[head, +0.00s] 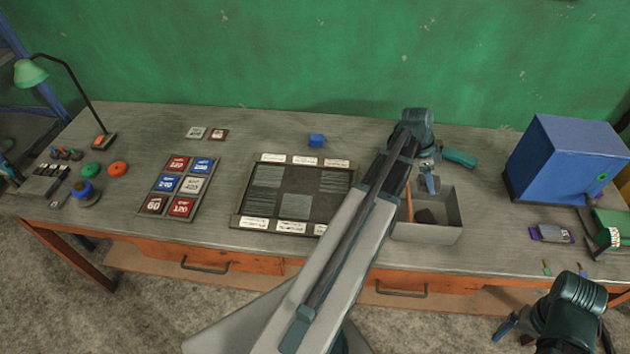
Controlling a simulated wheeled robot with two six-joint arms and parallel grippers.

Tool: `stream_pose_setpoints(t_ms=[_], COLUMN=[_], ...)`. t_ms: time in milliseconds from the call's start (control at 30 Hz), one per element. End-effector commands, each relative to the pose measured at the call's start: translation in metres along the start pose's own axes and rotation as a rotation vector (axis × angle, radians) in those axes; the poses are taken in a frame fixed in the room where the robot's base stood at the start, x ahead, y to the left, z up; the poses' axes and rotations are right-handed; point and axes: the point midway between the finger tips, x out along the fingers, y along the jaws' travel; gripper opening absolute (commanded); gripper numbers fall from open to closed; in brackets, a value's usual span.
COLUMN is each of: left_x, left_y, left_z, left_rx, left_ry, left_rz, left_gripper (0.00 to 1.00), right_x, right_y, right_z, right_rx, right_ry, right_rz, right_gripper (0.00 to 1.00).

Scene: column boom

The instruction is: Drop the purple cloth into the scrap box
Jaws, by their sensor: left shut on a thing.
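The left arm reaches across the middle of the bench, and my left gripper (430,182) points down over the open grey box (450,234). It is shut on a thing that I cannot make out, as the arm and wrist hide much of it. The box holds a dark piece, and its left part is behind my arm. A flat purple-edged piece with a dark top and white label (550,233) lies on the bench right of the box; I cannot tell whether it is cloth. My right gripper (508,326) is low at the right, in front of the bench, its jaws unclear.
A blue cabinet (564,160) and a green item (612,232) stand at the right. A dark tray (296,192) with grey sheets and a rack of numbered cards (182,186) lie left of my arm. A lamp (30,73) and small knobs are at far left.

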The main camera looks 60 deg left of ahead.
Motion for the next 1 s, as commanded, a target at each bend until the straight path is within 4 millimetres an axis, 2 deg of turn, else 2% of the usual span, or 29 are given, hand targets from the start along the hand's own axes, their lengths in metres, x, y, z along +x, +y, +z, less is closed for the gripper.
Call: stream_pose_setpoints(t_ms=[367, 800, 1000], left_x=[0.008, 0.051, 0.057], left_y=[0.0, 0.0, 0.0], left_z=[0.003, 0.021, 0.024], left_rx=[0.0, 0.0, 0.0], left_ry=[0.0, 0.0, 0.0], left_rz=[0.0, 0.0, 0.0], left_gripper=[0.01, 0.01, 0.01], right_x=[0.008, 0.054, 0.061], right_y=[-0.001, -0.005, -0.006], right_z=[0.0, -0.003, -0.003], right_rx=[0.0, 0.002, 0.002], right_ry=[0.0, 0.0, 0.0], right_rz=[0.0, 0.0, 0.0], right_gripper=[0.91, 0.91, 0.91])
